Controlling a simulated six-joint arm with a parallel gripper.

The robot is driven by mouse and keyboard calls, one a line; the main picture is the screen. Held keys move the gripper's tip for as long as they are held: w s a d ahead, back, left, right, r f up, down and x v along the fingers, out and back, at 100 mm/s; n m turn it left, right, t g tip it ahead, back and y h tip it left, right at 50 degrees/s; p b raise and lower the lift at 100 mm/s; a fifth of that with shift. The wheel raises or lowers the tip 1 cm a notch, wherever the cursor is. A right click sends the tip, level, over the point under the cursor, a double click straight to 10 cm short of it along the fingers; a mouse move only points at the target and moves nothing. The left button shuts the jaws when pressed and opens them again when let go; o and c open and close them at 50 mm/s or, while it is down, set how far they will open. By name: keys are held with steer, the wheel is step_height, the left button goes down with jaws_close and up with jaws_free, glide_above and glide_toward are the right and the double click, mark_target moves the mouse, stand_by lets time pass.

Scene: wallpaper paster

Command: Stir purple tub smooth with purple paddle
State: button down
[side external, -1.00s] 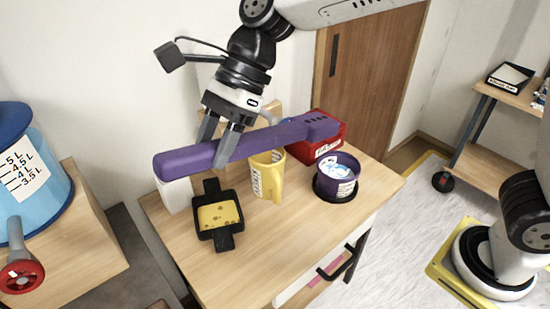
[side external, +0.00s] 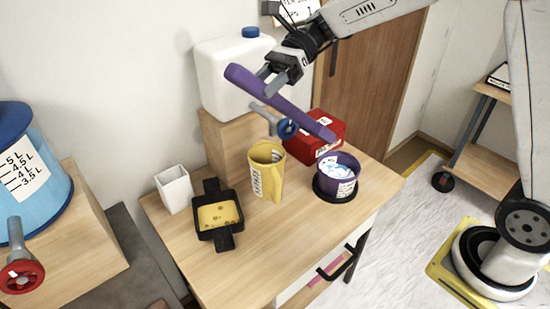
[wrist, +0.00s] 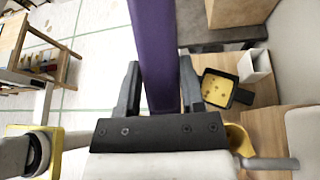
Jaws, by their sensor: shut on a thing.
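My gripper (side external: 276,84) is shut on the purple paddle (side external: 300,114) and holds it in the air above the table. In the side view the paddle slants, its upper end to the left and its lower end to the right, near the purple tub (side external: 349,187). The tub stands on a black round base at the table's right side, with white and blue contents showing inside. In the wrist view the paddle (wrist: 158,50) runs up between the two fingers (wrist: 160,90); the tub is not seen there.
A yellow jug (side external: 266,178), a black tray with yellow contents (side external: 234,231) and a white cup (side external: 174,190) stand on the table (side external: 290,235). A red box (side external: 325,124) is behind the tub. A white canister (side external: 222,85) stands on a wooden block with a spigot.

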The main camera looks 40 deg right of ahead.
steer(key=w+d+r+m+t+y, duration=0.1)
steer(key=w+d+m+t+y, duration=0.1)
steer(key=d, duration=0.8)
steer(key=w+d+r+m+t+y, duration=0.1)
steer(key=w+d+t+y, duration=0.1)
steer(key=d, duration=0.9)
steer(key=shift+y, duration=0.3)
steer(key=shift+s+a+f, duration=0.1)
steer(key=shift+s+f, duration=0.05)
steer(key=shift+f, duration=1.1)
steer(key=shift+s+a+f, duration=0.1)
steer(key=shift+f, duration=1.15)
steer(key=shift+f, duration=0.1)
step_height(320, 180, down, 14)
steer(key=shift+r, duration=0.25)
steer(key=shift+s, duration=0.15)
